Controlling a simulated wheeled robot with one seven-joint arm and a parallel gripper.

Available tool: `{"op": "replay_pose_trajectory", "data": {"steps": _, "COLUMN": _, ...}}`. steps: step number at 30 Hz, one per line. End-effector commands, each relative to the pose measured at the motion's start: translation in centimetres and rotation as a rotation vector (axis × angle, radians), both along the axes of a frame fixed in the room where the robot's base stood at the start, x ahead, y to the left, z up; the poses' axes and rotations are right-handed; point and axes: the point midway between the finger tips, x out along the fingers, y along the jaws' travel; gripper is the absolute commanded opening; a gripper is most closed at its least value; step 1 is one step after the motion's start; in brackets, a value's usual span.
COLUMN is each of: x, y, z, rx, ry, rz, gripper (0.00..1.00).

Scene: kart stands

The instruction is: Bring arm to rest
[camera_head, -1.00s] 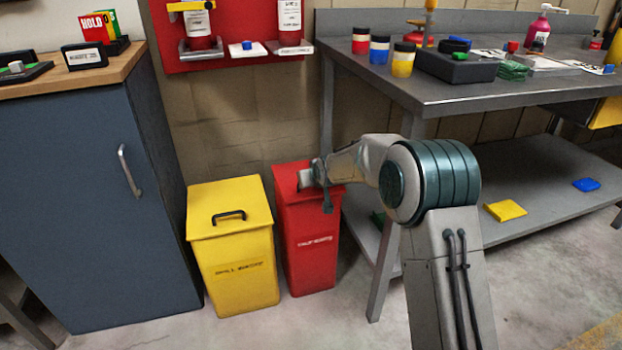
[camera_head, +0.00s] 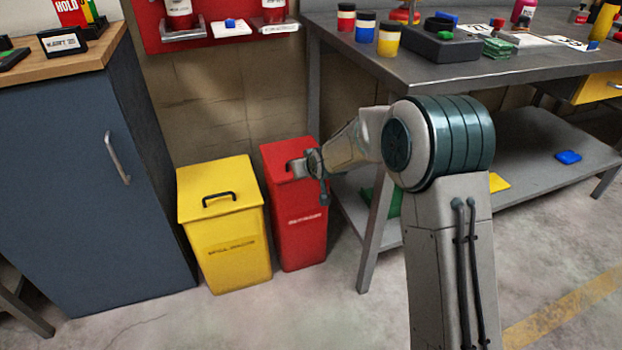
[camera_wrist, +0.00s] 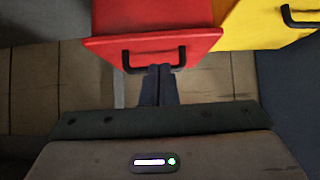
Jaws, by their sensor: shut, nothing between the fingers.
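My arm reaches forward and left from the lower middle of the head view, bent at the large teal joint. My gripper (camera_head: 293,168) is in front of the lid of the red bin (camera_head: 301,236). In the wrist view, my gripper (camera_wrist: 158,72) has its two dark fingers together, with nothing between them. The fingertips overlap the black handle (camera_wrist: 181,58) on the lid of the red bin (camera_wrist: 115,48) in that picture. I cannot tell whether they touch it.
A yellow bin (camera_head: 237,260) stands left of the red one, beside a blue cabinet (camera_head: 75,190). A grey workbench (camera_head: 480,72) with jars and boxes, and a lower shelf (camera_head: 540,150), stands behind and right of my arm. Open concrete floor (camera_head: 200,325) lies in front.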

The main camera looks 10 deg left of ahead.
Motion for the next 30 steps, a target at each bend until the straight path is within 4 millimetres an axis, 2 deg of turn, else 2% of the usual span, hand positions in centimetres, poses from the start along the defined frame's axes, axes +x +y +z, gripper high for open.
{"op": "replay_pose_trajectory", "data": {"steps": 6, "x": -2.3, "y": -1.3, "z": -1.4, "rx": 0.000, "ry": 0.001, "rz": -0.001, "gripper": 0.00}}
{"op": "replay_pose_trajectory", "data": {"steps": 14, "x": -3.3, "y": -1.9, "z": -2.1, "rx": 0.002, "ry": -0.003, "rz": -0.001, "gripper": 0.00}}
{"op": "replay_pose_trajectory", "data": {"steps": 17, "x": -3.4, "y": -2.1, "z": -1.5, "rx": 0.000, "ry": -0.001, "rz": -0.004, "gripper": 0.00}}
{"op": "replay_pose_trajectory", "data": {"steps": 20, "x": -3.8, "y": -3.1, "z": 0.9, "rx": -0.012, "ry": 0.010, "rz": -0.017, "gripper": 0.00}}
{"op": "replay_pose_trajectory", "data": {"steps": 26, "x": -6.5, "y": -7.8, "z": 9.6, "rx": -0.062, "ry": 0.079, "rz": -0.080, "gripper": 0.00}}
{"op": "replay_pose_trajectory", "data": {"steps": 30, "x": -9.3, "y": -11.4, "z": 15.5, "rx": -0.097, "ry": 0.140, "rz": -0.134, "gripper": 0.00}}
